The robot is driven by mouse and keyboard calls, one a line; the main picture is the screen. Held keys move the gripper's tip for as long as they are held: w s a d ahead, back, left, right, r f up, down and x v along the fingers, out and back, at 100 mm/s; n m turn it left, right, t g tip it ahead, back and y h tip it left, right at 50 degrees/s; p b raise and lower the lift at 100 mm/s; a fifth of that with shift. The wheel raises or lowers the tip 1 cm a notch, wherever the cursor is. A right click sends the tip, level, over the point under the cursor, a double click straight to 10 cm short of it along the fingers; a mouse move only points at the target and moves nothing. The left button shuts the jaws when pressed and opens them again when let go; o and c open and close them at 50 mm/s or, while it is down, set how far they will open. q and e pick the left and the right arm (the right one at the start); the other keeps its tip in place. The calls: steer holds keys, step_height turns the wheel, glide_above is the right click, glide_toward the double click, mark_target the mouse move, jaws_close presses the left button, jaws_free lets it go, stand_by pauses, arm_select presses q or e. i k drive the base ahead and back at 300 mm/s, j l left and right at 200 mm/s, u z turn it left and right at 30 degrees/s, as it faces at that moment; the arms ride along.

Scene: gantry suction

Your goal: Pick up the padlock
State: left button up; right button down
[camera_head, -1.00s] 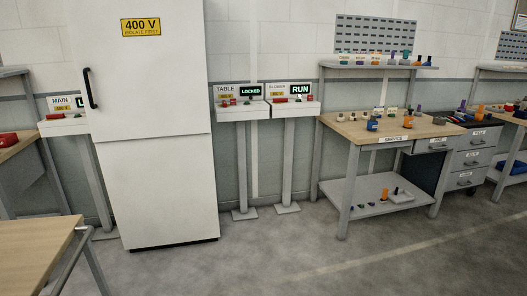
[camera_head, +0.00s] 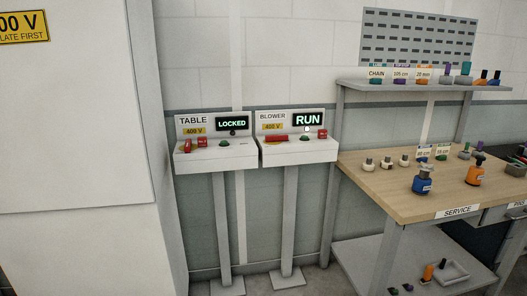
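I cannot pick out a padlock with certainty. The table console (camera_head: 215,157) reads LOCKED and carries small red parts (camera_head: 202,142), too small to tell whether one is a padlock. The blower console (camera_head: 297,152) to its right reads RUN and has a long red part (camera_head: 276,139) and a green button (camera_head: 306,138). On the service bench (camera_head: 390,190) stand a blue item (camera_head: 422,181) with a dark top, an orange item (camera_head: 475,171) and several small pale knobs (camera_head: 386,163). Neither of my grippers is in view.
A tall white cabinet (camera_head: 80,120) with a yellow 400 V sign (camera_head: 22,27) fills the left. A shelf (camera_head: 420,89) with small parts hangs above the bench, and a lower shelf (camera_head: 385,262) holds a tray (camera_head: 453,272). Little floor shows between the console posts.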

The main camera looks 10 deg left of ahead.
mark_target(202, 141)
steer(key=i+u, duration=0.1)
steer(key=i, duration=0.35)
steer(key=i+l+u, duration=0.15)
steer(key=i, duration=0.35)
steer(key=i+l+u, duration=0.1)
steer(key=i, duration=0.35)
steer(key=i+l+u, duration=0.15)
steer(key=i, duration=0.3)
